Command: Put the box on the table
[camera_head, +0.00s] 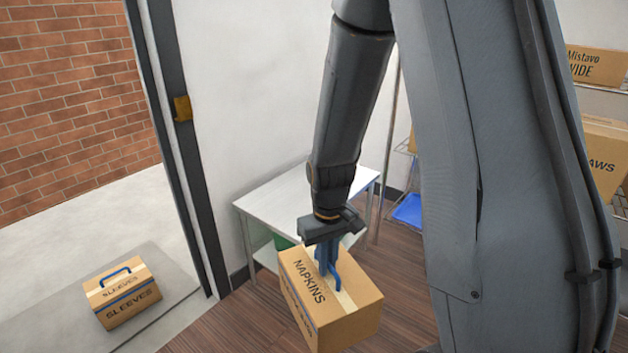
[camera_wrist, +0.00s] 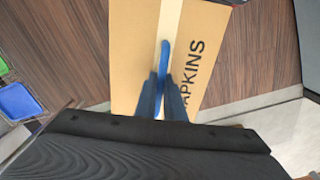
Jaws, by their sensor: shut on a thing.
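A brown cardboard box marked NAPKINS (camera_head: 345,318) hangs from my gripper (camera_head: 327,262), in front of the white table (camera_head: 285,200). My gripper is shut on the box's blue handle, which shows between the fingers in the wrist view (camera_wrist: 165,60). The box is turned at an angle and appears to be above the wooden floor. The visible part of the table top is bare; my arm hides its middle and right part.
Another box, marked SLEEVES (camera_head: 122,293), with a blue handle, sits on the grey floor by the doorway at left. Wire shelves with boxes (camera_head: 597,66) stand at right.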

